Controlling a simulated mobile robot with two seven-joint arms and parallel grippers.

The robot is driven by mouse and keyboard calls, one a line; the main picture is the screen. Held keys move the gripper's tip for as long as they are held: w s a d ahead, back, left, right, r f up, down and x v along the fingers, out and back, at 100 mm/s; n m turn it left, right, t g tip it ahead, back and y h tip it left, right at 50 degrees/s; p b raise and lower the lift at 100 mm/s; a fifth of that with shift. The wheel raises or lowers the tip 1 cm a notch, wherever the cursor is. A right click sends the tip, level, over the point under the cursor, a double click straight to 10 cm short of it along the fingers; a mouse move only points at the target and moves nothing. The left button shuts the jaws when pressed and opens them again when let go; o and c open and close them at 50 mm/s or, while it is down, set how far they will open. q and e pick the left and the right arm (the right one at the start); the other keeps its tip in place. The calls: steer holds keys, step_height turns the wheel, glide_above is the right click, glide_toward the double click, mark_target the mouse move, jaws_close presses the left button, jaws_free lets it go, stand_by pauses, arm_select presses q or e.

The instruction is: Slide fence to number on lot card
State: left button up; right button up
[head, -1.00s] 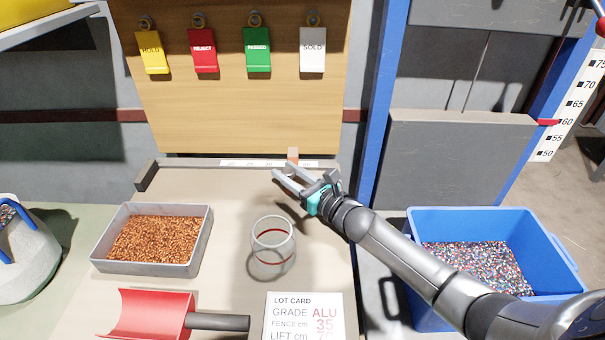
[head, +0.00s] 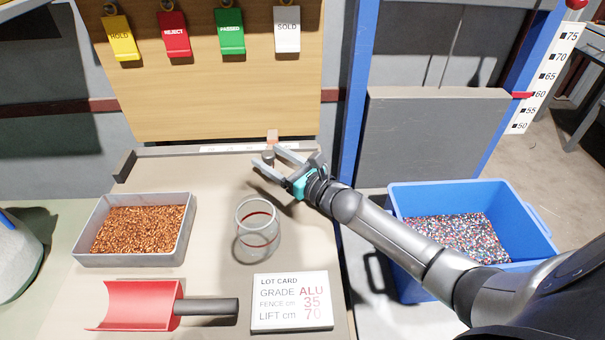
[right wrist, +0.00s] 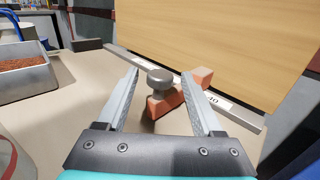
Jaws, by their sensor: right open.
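The lot card (head: 290,302) lies at the front of the bench and reads GRADE ALU, FENCE cm 35, LIFT cm 70. The orange fence (head: 272,136) sits near the right end of the pale number strip (head: 225,148) along the back rail. The fence also shows in the right wrist view (right wrist: 200,78), with a grey knob (right wrist: 160,78) on its near part. My right gripper (head: 269,156) is open, its fingers on either side of the knob and apart from it. My left gripper is out of view.
A grey tray of copper granules (head: 136,230), a red scoop (head: 135,305) and a clear jar (head: 257,230) stand on the bench. A blue bin (head: 472,195) is at right. Coloured tags hang on the board behind. A red marker is near 60 on the upright scale (head: 545,80).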

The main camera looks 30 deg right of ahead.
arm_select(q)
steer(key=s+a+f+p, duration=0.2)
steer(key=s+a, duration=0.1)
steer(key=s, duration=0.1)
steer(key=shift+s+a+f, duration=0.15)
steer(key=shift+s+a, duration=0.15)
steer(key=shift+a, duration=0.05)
arm_select(e)
steer(key=v, duration=1.4)
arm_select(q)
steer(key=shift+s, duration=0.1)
arm_select(e)
steer(key=shift+s, duration=0.1)
